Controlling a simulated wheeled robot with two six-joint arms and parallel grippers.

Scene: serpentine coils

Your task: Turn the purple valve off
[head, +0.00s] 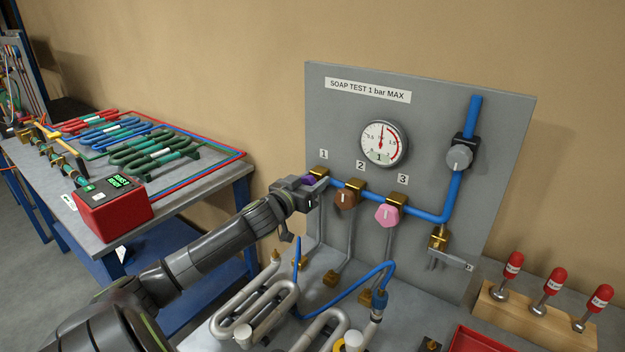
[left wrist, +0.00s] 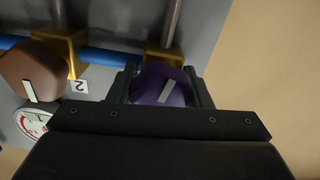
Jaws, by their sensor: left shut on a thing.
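The purple valve knob (left wrist: 160,86) sits under number 1 on the grey panel (head: 330,88). In the left wrist view it lies between the two fingers, with a pale marker line on its face running at a slant. In the head view only a small part of the purple knob (head: 309,179) shows; my gripper hides the rest. My left gripper (head: 314,186) is shut on the purple knob, and it also shows in the left wrist view (left wrist: 163,92). My right gripper is in neither view.
Right of the purple knob are a brown knob (head: 347,198) and a pink knob (head: 387,215) on a blue pipe (head: 425,215). A gauge (head: 384,143) hangs above. Metal coils (head: 262,310) and a blue hose (head: 350,289) lie below. A red box (head: 112,207) stands left.

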